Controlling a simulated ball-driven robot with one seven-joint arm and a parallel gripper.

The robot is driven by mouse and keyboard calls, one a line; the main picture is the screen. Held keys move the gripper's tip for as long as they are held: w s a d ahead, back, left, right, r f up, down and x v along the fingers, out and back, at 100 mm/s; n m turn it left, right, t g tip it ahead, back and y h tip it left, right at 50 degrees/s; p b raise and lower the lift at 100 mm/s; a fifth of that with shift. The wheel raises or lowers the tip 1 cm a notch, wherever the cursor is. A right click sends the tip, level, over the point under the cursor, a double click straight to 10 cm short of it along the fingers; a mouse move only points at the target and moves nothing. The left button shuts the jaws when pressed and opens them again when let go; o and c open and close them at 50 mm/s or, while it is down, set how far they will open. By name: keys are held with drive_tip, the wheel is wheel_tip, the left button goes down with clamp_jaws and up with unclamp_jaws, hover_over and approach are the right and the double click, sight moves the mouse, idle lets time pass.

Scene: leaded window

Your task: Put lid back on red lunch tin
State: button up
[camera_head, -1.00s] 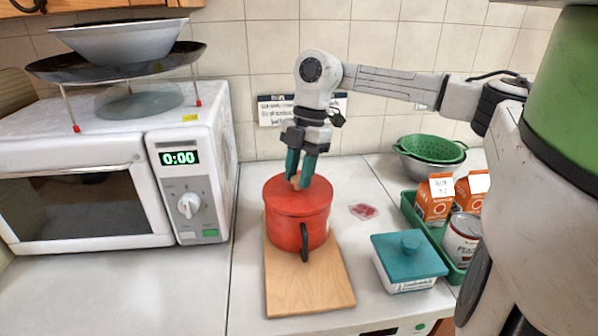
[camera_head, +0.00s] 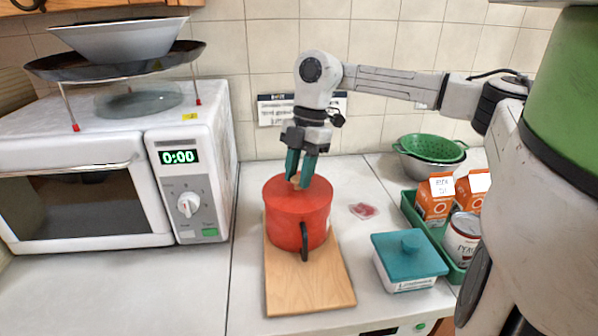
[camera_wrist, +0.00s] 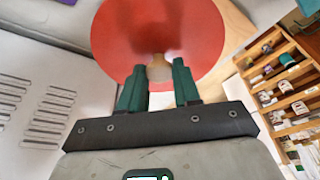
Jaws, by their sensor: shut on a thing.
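The red lunch tin (camera_head: 312,232) stands upright on a wooden board, its dark handle facing the front. Its red lid (camera_head: 318,198) sits on top of the tin, looking level; I cannot tell whether it is fully seated. My gripper (camera_head: 298,181) points down from above and is shut on the lid's light wooden knob. In the wrist view my gripper's green fingers (camera_wrist: 159,90) are on either side of the knob (camera_wrist: 159,70), with the round red lid (camera_wrist: 120,35) beyond. The fingers hide part of the knob.
The wooden board (camera_head: 310,290) lies on the white counter. A white microwave (camera_head: 190,150) stands left. To the right are a teal-lidded box (camera_head: 408,262), a small red packet (camera_head: 363,211), a green tray (camera_head: 452,272) with cartons and a can, and a green colander (camera_head: 430,148).

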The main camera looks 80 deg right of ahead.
idle(0.4)
drive_tip(key=o, duration=1.6)
drive_tip(key=shift+r+p, duration=2.05)
drive_tip(key=shift+r, duration=1.45)
clamp_jaws()
